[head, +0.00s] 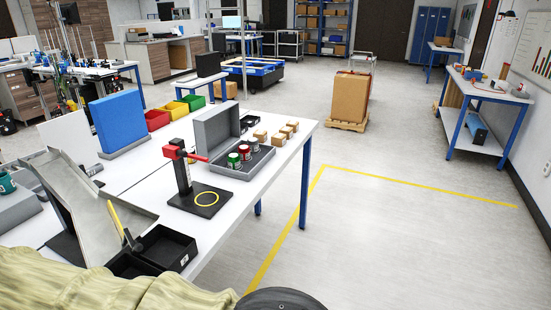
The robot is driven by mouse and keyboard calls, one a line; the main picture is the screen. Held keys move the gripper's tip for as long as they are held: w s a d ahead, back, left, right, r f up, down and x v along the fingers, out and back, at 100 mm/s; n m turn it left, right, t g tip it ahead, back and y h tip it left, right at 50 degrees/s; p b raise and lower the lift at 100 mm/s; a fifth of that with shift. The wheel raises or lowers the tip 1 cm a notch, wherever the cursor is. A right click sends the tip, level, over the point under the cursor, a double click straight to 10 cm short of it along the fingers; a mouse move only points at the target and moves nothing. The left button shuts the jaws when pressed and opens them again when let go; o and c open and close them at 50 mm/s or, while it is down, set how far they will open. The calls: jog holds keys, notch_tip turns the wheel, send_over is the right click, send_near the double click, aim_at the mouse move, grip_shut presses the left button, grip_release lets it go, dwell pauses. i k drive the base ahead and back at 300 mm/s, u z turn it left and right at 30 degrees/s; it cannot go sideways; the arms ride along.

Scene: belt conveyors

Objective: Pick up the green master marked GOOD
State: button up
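An open grey case (219,134) stands on the white table, its lid raised at the back left. In its dark insert sit a small green-topped cylinder (234,160), a red-topped cylinder (245,152) and a darker one behind them. The green one is the nearest and stands upright, touching nothing but the insert as far as I can tell. Any GOOD marking is too small to read. My gripper is not in view. A beige ribbed sleeve, apparently my arm's, fills the bottom left corner, well apart from the case.
A black stand with a red arm (183,170) and yellow-ringed base stands just left of the case. Black bins (165,248) and a metal chute (92,215) are nearer. Several small cardboard boxes (279,139) lie right of the case. Floor right of the table is clear.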

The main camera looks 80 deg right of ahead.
aim_at(233, 163)
jog(key=z, duration=2.45)
jog(key=i, duration=0.45)
jog(key=z, duration=0.05)
